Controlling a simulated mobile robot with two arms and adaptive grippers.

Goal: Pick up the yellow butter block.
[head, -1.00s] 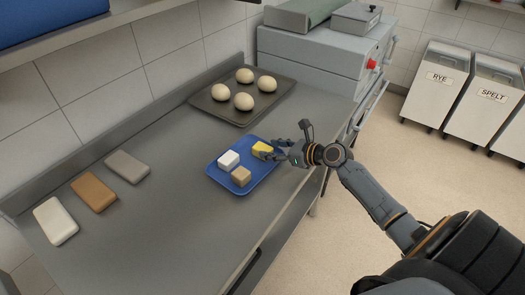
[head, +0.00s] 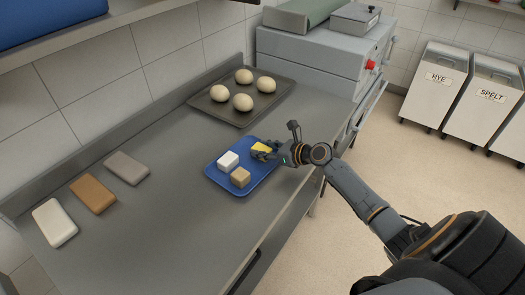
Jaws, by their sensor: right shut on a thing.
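The yellow butter block (head: 261,147) is at the back right of the blue tray (head: 247,187) on the steel counter. My right gripper (head: 264,152) comes in from the right over the tray and is shut on the yellow block. Its fingers cover the near side of the block. Whether the block touches the tray is hidden. My left gripper is not in view.
A white block (head: 228,161) and a tan block (head: 240,177) stand on the tray close to the yellow one. A dark baking tray (head: 222,112) with several dough balls lies behind. The counter's middle (head: 150,220) is clear.

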